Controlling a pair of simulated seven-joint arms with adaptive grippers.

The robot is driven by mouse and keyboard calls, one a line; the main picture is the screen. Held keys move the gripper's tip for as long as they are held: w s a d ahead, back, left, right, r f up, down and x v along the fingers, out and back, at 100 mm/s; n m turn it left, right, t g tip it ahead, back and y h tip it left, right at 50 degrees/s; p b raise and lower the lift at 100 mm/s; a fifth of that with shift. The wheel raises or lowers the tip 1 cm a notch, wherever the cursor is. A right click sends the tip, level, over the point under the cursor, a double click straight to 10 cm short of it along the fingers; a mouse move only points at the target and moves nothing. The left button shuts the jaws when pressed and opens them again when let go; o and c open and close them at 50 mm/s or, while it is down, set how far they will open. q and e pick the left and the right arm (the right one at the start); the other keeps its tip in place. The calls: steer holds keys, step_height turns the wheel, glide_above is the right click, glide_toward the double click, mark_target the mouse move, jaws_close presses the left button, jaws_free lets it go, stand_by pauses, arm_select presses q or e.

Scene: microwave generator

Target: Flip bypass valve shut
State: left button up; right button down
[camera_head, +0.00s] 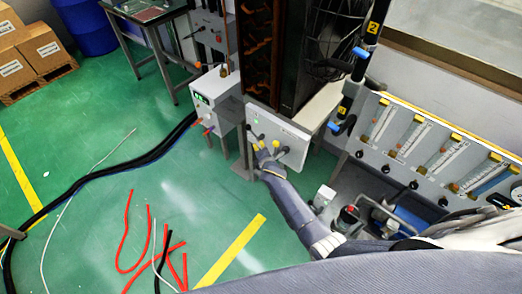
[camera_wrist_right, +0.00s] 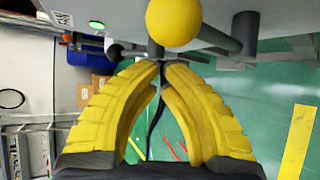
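A white panel (camera_head: 284,128) on a grey stand sits near the middle of the head view, with a few small handles on its face. A yellow ball knob (camera_wrist_right: 174,22) shows large at the top of the right wrist view, close to grey stems and a grey bar. My right gripper (camera_head: 266,147) is at the panel's front face. In the wrist view its yellow fingers (camera_wrist_right: 161,66) meet almost tip to tip just below the ball knob, with nothing clearly held. Whether they touch the knob or its stem I cannot tell. The left gripper is not in view.
A white control box (camera_head: 215,95) stands left of the panel. A sloped flowmeter panel (camera_head: 430,145) and a black pipe with blue handles (camera_head: 361,52) are at right. Red hoses (camera_head: 125,235) and black cables (camera_head: 110,168) lie on the green floor.

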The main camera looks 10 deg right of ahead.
steer(key=shift+s+d+r, duration=0.45)
steer(key=shift+s+d, duration=0.05)
steer(key=shift+d, duration=0.25)
steer(key=shift+s+d+r, duration=0.45)
steer(key=shift+s+d, duration=0.05)
steer(key=shift+d, duration=0.25)
